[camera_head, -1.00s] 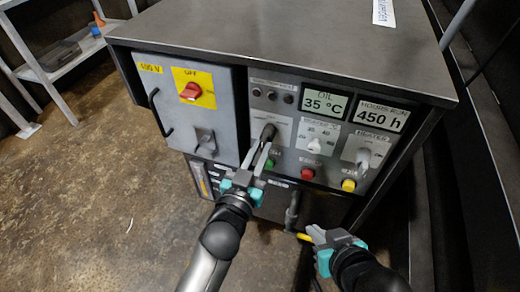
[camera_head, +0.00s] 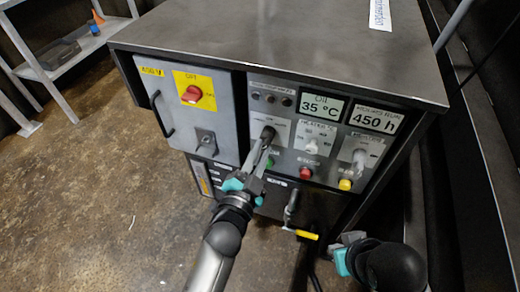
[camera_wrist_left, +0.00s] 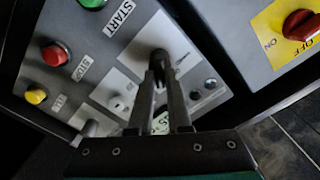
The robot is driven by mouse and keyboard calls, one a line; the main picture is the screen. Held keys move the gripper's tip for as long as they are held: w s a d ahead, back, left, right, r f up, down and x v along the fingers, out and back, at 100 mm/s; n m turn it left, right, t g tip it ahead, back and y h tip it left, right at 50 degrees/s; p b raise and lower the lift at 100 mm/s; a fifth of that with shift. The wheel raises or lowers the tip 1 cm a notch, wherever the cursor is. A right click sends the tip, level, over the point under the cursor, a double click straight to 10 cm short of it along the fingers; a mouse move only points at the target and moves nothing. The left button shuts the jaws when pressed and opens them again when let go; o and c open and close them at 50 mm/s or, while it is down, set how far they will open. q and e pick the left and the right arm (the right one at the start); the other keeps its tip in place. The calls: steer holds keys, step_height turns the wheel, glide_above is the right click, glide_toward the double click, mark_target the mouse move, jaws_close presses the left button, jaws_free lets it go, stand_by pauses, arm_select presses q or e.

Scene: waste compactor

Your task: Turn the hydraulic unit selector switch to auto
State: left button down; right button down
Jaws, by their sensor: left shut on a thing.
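The selector switch is a black knob (camera_head: 268,132) on a light plate, left of the control panel on the hydraulic unit (camera_head: 290,40). My left gripper (camera_head: 264,146) is shut on this knob, its fingers reaching up to it from below. In the left wrist view the two dark fingers (camera_wrist_left: 161,75) close around the knob (camera_wrist_left: 158,58). The fingers hide part of the knob, and its pointing direction and position labels cannot be read. My right gripper (camera_head: 348,242) is low at the right, apart from the panel, and its fingers are too unclear to tell.
A green START button (camera_wrist_left: 92,3), a red button (camera_head: 305,172) and a yellow button (camera_head: 345,184) sit close by. Other switches (camera_head: 311,146) (camera_head: 359,158) are to the right. A red rotary switch (camera_head: 191,94) is on the left cabinet. A yellow-ended lever (camera_head: 304,234) sticks out below.

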arm_select(q)
steer(key=shift+m, duration=0.6)
arm_select(e)
steer(key=shift+f, duration=0.25)
arm_select(q)
steer(key=c, duration=0.9)
jaws_free()
steer(key=shift+o, duration=0.2)
steer(key=shift+s, duration=0.1)
steer(key=p+v, duration=0.4)
steer(key=v, duration=1.1)
arm_select(e)
step_height(320, 180, down, 8)
steer(key=g, duration=0.1)
steer(key=shift+s, duration=0.45)
